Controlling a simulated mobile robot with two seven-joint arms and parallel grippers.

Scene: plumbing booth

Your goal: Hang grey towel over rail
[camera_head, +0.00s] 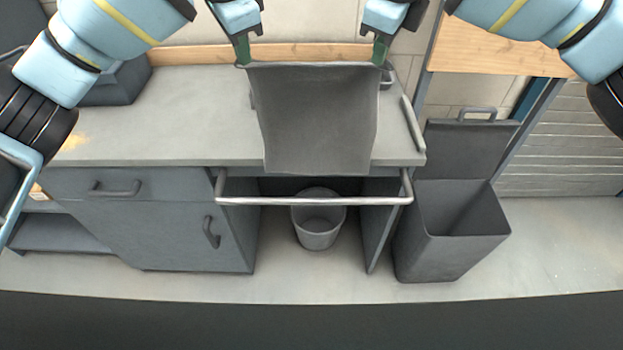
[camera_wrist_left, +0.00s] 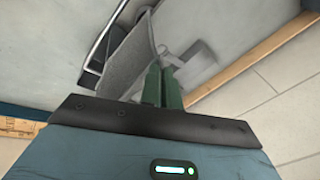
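The grey towel (camera_head: 318,120) hangs spread out between my two grippers in the head view, its lower edge just above the rail. My left gripper (camera_head: 243,64) is shut on its upper left corner. My right gripper (camera_head: 381,64) is shut on its upper right corner. The metal rail (camera_head: 312,201) runs across the front of the counter, and the towel appears apart from it. In the left wrist view the green fingers (camera_wrist_left: 162,85) are closed at the edge of the towel (camera_wrist_left: 128,62).
A grey counter (camera_head: 190,125) with a drawer and cupboard stands behind the rail. A round bucket (camera_head: 319,228) sits beneath it. An open grey bin (camera_head: 455,240) stands to the right. A dark box (camera_head: 115,85) is on the counter at left.

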